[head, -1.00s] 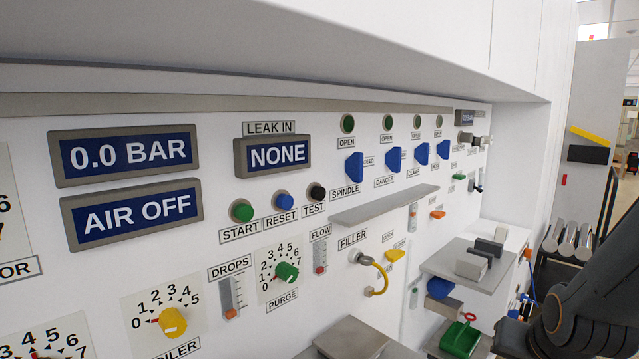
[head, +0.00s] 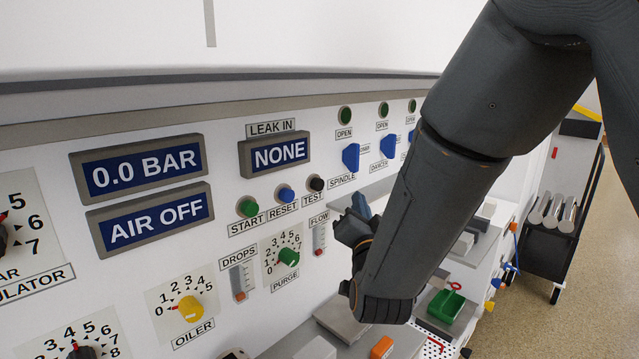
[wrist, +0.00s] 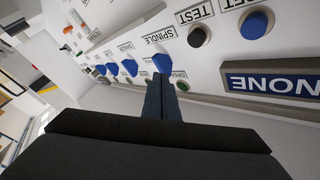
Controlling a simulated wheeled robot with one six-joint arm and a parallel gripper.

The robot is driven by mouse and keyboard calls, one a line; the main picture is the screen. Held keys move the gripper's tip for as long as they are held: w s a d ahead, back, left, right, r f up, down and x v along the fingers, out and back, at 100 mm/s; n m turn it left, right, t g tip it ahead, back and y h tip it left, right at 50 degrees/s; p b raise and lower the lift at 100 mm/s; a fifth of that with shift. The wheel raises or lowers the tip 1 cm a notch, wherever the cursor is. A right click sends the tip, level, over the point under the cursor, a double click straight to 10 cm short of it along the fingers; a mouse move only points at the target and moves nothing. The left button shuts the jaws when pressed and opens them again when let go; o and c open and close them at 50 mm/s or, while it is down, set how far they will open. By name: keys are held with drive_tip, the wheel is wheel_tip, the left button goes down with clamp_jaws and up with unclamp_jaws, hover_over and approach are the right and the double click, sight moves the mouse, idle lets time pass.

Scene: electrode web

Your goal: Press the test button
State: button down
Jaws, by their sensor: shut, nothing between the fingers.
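The test button (head: 316,184) is a small black round button above its TEST label, right of the blue reset button (head: 286,193) and green start button (head: 247,207). In the wrist view, which is upside down, the test button (wrist: 198,37) shows at upper right. My gripper (head: 361,204) is in front of the panel, to the right of and slightly below the test button in the head view. In the wrist view its fingers (wrist: 160,84) are together and empty, pointing near the blue SPINDLE knob (wrist: 162,63). The test button is unobstructed; I cannot tell the exact gap to the panel.
Displays read AIR OFF (head: 150,221), 0.0 BAR (head: 140,170) and NONE (head: 275,155). A blue SPINDLE knob (head: 351,158) and green lamp (head: 345,115) are right of the buttons. My arm hides much of the panel's right side.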

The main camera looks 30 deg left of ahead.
sight(323, 184)
drive_tip(key=w+a, duration=0.2)
drive_tip(key=a, duration=0.6)
drive_tip(key=shift+w+a, duration=0.2)
drive_tip(key=shift+w, duration=0.05)
drive_tip(key=shift+a+b, duration=0.1)
drive_tip(key=shift+b, duration=0.2)
idle(1.9)
drive_tip(key=shift+w+a, duration=0.1)
drive_tip(key=shift+a, duration=0.2)
drive_tip(key=shift+w+a+b, duration=0.25)
drive_tip(key=shift+a+b, duration=0.2)
drive_tip(key=shift+a, duration=0.3)
idle(1.0)
idle(0.4)
drive_tip(key=shift+s+d, duration=0.2)
drive_tip(key=shift+d, duration=0.4)
drive_tip(key=shift+s+d, duration=0.2)
drive_tip(key=shift+d, duration=0.35)
